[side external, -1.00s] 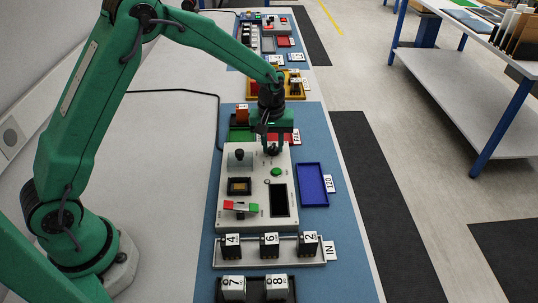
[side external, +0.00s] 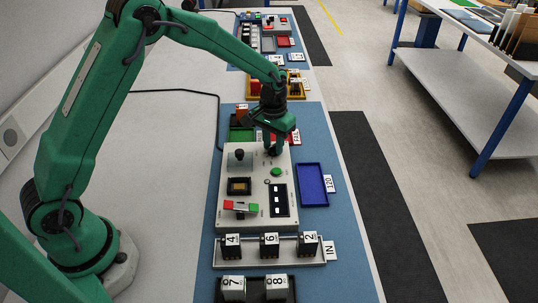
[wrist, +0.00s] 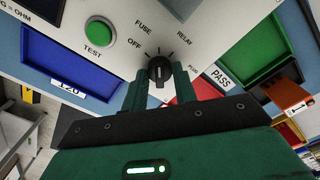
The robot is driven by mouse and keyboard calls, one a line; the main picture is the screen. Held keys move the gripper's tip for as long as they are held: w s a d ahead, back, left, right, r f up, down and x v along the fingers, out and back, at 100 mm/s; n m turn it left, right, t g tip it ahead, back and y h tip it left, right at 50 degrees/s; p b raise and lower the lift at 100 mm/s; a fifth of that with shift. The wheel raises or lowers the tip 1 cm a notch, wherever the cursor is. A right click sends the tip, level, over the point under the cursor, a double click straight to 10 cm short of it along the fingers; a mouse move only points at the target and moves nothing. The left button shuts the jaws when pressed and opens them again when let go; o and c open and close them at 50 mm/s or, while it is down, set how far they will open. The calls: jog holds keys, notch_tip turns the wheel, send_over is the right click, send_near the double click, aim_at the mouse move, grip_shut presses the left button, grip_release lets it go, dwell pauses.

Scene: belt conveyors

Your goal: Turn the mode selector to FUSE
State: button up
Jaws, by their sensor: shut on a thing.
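The mode selector is a black knob (wrist: 159,68) on the light grey tester panel (side external: 257,165). The labels OFF, FUSE and RELAY stand around it in the wrist view. A white line shows on the knob, but I cannot tell for sure which label it marks. My gripper (wrist: 160,78) is shut on the knob, with one green finger on each side. In the side external view my gripper (side external: 272,150) covers the knob at the panel's far right corner. The panel's display (side external: 279,201) is lit with white marks.
A green TEST button (wrist: 100,31) sits close to the knob. A blue tray (side external: 313,185) lies right of the panel. A green tray (wrist: 253,50) and a red FAIL tray (side external: 294,137) are beyond it. Holders with numbered black blocks (side external: 270,245) stand in front.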

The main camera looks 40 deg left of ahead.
jog(key=shift+s+a+f, duration=0.1)
jog(key=shift+s+a, duration=0.1)
jog(key=shift+a, duration=0.05)
jog(key=o, duration=1)
jog(key=shift+w+d, duration=0.1)
jog(key=shift+r, duration=0.2)
jog(key=shift+r, duration=0.55)
notch_tip(320, 180, up, 6)
jog(key=shift+f, duration=0.1)
jog(key=shift+r, duration=0.3)
